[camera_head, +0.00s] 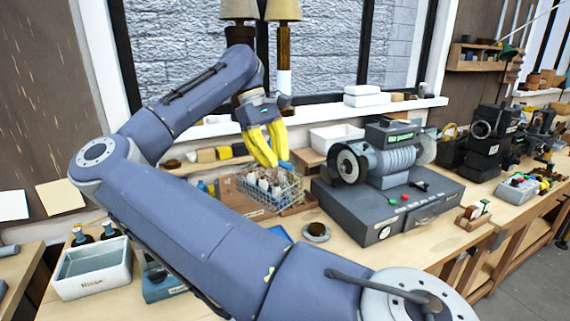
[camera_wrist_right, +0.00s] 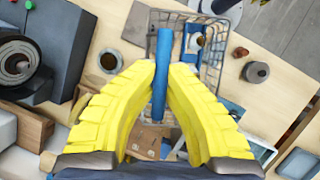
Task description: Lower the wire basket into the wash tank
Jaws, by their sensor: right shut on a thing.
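The wire basket (camera_head: 288,194) hangs under my right gripper (camera_head: 272,160), near the middle of the bench in the head view. It holds several small pale pieces. The yellow fingers are shut on its blue handle (camera_wrist_right: 163,75), which runs between the fingertips in the right wrist view; the wire mesh (camera_wrist_right: 212,75) spreads below. The gap to the bench is hard to judge. A blue-grey tank (camera_head: 163,291) stands at lower left, mostly hidden behind my right arm; its label is unreadable. A white tank marked "Rinse" (camera_head: 93,275) is left of it. My left gripper is not in view.
A grey bench grinder (camera_head: 385,165) on a large base stands right of the basket. A small round dish (camera_head: 316,233) sits on the bench in front. Dark bottles (camera_head: 108,230) stand behind the rinse tank. Lamps and the window sill are behind the gripper.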

